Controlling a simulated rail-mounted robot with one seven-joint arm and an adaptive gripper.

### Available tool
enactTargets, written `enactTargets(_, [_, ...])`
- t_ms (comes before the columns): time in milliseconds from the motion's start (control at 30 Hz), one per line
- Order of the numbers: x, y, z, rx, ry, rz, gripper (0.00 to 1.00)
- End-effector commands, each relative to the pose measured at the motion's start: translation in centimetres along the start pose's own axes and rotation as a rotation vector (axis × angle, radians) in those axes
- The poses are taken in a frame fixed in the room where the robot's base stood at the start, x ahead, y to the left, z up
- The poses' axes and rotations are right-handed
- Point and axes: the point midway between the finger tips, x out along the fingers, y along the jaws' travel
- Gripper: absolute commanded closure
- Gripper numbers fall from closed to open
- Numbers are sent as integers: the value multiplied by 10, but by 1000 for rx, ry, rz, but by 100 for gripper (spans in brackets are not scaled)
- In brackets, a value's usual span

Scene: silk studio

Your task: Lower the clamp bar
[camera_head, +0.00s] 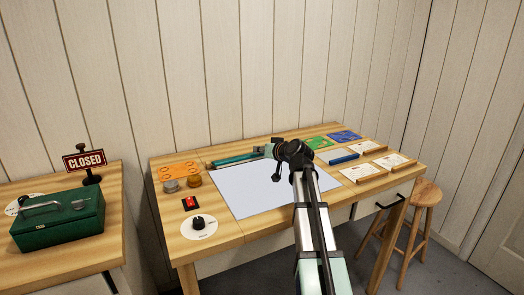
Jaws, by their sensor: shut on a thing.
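The teal clamp bar (232,158) runs along the back edge of a pale sheet (250,190) on the wooden workbench. Its left part shows; my wrist covers its right part. My gripper (277,174) is at the bar's visible right end, above the back of the sheet. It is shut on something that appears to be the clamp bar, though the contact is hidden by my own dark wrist. I cannot tell the bar's exact height above the sheet.
A dial (198,226), a red switch (190,203) and small jars (193,179) stand on the bench's left. Cards (360,173), a blue bar (345,159) and coloured swatches (319,142) lie right. A green box (60,222) and a stool (425,195) flank the bench.

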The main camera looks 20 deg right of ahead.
Motion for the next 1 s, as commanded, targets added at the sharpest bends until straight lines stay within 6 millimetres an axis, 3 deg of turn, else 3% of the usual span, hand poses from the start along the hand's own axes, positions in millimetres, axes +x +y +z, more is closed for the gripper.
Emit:
enactTargets(133, [0,0,4,-1,-9,-2,100])
enactTargets(167, [0,0,4,-1,-9,-2,66])
enactTargets(200, [0,0,4,-1,-8,-2,52])
enactTargets(667, [-8,0,2,0,-2,-1,51])
enactTargets(1000, [-67,-1,3,-1,-1,1,51])
